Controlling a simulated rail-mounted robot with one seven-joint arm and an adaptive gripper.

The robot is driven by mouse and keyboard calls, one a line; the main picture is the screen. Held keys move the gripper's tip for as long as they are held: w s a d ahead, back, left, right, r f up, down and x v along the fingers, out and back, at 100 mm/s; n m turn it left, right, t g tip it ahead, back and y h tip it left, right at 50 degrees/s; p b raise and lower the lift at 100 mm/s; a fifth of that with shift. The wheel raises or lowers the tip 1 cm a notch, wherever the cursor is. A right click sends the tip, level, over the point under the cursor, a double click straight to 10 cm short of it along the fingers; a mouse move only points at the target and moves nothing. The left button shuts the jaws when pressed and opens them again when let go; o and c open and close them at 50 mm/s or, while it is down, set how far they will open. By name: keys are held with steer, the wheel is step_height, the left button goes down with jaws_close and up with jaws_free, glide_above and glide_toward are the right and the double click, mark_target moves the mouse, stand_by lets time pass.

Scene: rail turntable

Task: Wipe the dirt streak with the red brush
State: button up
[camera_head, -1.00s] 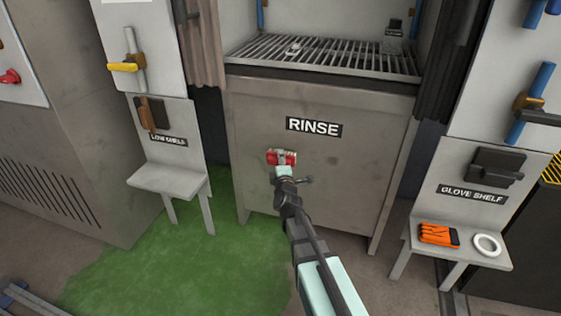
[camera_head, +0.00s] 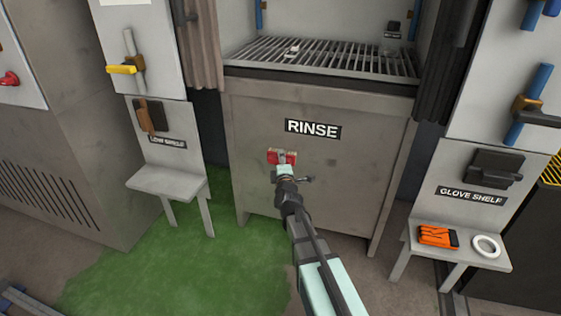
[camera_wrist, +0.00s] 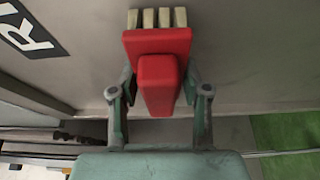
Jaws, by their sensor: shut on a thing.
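The red brush (camera_head: 276,157) is held at the end of my arm, in front of the grey panel (camera_head: 345,165) under the RINSE label. In the wrist view, the red brush (camera_wrist: 158,72) has a block-shaped head with several pale bristle tufts pointing to the top of the picture, towards the panel. My gripper (camera_wrist: 158,100) is shut on its red handle, one finger on each side. It also shows small in the head view (camera_head: 284,172). I cannot tell whether the bristles touch the panel. I cannot make out a clear dirt streak; small dark marks show on the panel.
A slatted grate (camera_head: 325,55) lies above the panel. The low shelf (camera_head: 168,182) stands at left. The glove shelf (camera_head: 470,258) at right holds orange gloves (camera_head: 438,236) and a white ring (camera_head: 486,246). Green floor (camera_head: 190,265) lies below left.

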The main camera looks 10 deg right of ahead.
mark_target(294, 162)
steer(key=shift+w, duration=0.15)
steer(key=shift+d, duration=0.1)
steer(key=shift+s+d+f+b, duration=0.15)
steer(key=shift+s+d+b, duration=0.5)
steer(key=shift+d+b, duration=0.45)
steer(key=shift+s+d+b, duration=0.3)
steer(key=shift+d+b, duration=0.05)
steer(key=shift+b, duration=0.15)
steer(key=b, duration=0.1)
steer(key=d+b, duration=0.1)
steer(key=b, duration=0.1)
steer(key=shift+s+d, duration=0.2)
steer(key=shift+s, duration=0.1)
steer(key=shift+s+d+b, duration=0.3)
steer(key=shift+d+b, duration=0.1)
steer(key=shift+d, duration=0.45)
steer(key=shift+r, duration=0.2)
steer(key=shift+d+p, duration=0.1)
steer(key=shift+p, duration=0.2)
